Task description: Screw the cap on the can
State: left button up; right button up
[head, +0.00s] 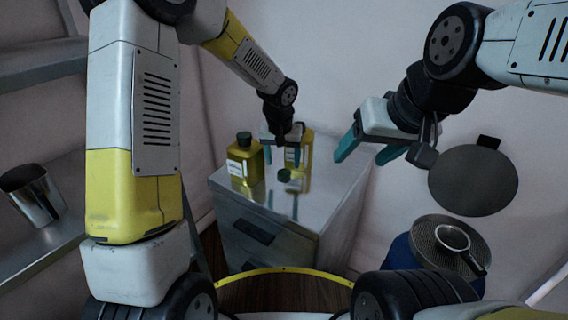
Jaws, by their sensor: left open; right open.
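A green cap (284,175) lies on the metal top of a drawer cabinet (318,205). A yellow can (307,145) stands behind my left gripper, which partly hides it; I cannot see its mouth clearly. A second yellow can (240,170) with a dark cap on it stands to the left. My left gripper (282,162) is open and points down, just above or behind the loose cap in the picture; I cannot tell the exact gap. My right gripper (365,158) is open and empty, in the air to the right of the cabinet top.
A metal cup (34,190) stands on a shelf at the left. At the right, a strainer (452,238) lies on a blue drum (404,275), with a round dark disc (473,181) above it. The front and right of the cabinet top are clear.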

aim_at(284, 172)
pick_arm(q)
jog(key=x, duration=0.5)
jog(key=shift+w, duration=0.15)
jog(key=shift+c, duration=0.5)
grip_shut()
jog(key=shift+r, duration=0.4)
notch_tip(284, 172, up, 3)
jog(key=s, duration=0.5)
jog(key=s+d, duration=0.1)
jog(key=s, duration=0.4)
jog(key=s+r, duration=0.1)
jog(key=s, duration=0.5)
jog(key=shift+d, duration=0.4)
